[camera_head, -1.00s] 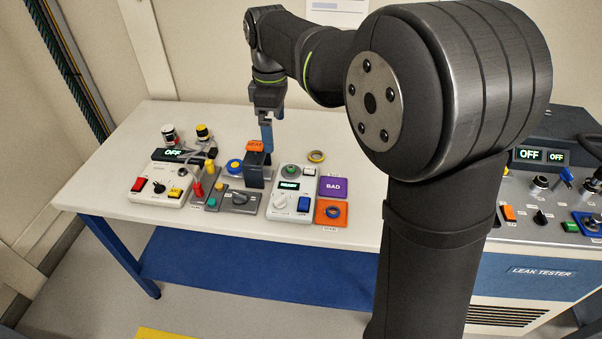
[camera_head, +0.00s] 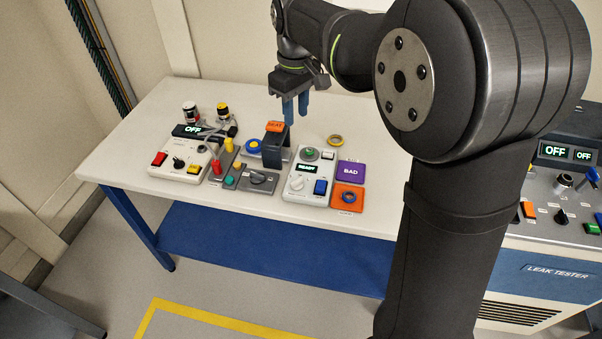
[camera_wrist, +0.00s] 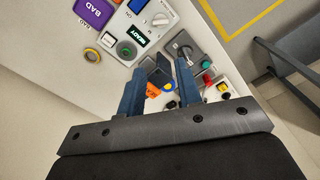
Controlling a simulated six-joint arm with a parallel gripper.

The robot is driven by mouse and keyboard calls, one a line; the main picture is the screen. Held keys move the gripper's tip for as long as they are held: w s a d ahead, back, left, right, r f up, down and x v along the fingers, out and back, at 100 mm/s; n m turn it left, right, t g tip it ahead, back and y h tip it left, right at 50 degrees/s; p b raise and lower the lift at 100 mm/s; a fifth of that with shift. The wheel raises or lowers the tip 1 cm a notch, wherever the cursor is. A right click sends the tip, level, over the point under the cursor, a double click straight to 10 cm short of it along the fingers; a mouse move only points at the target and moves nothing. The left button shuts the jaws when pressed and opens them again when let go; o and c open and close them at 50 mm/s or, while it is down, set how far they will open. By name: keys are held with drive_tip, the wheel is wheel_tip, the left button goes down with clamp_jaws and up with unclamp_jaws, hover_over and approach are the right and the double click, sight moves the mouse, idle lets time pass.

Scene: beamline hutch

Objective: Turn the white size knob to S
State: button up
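The white size knob (camera_head: 297,184) is on the front left of a white control box (camera_head: 311,197) with a lit READY display (camera_head: 307,169). The same knob shows at the top of the wrist view (camera_wrist: 160,19). My gripper (camera_head: 296,119) is in the air above the back of the bench, behind the box and apart from the knob.
Left of the box are a grey unit with a dark lever knob (camera_head: 259,178) and a dark stand with an orange top (camera_head: 275,127), close to my fingers. A blue button (camera_head: 320,187) sits beside the knob. Purple BAD (camera_head: 350,171) and orange (camera_head: 347,197) trays stand to the right.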

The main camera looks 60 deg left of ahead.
sight(297, 180)
wheel_tip(297, 180, down, 22)
drive_tip(key=m, duration=2)
drive_tip(key=shift+d+f, duration=0.1)
drive_tip(key=shift+f, duration=0.05)
drive_tip(key=shift+c, duration=0.2)
clamp_jaws()
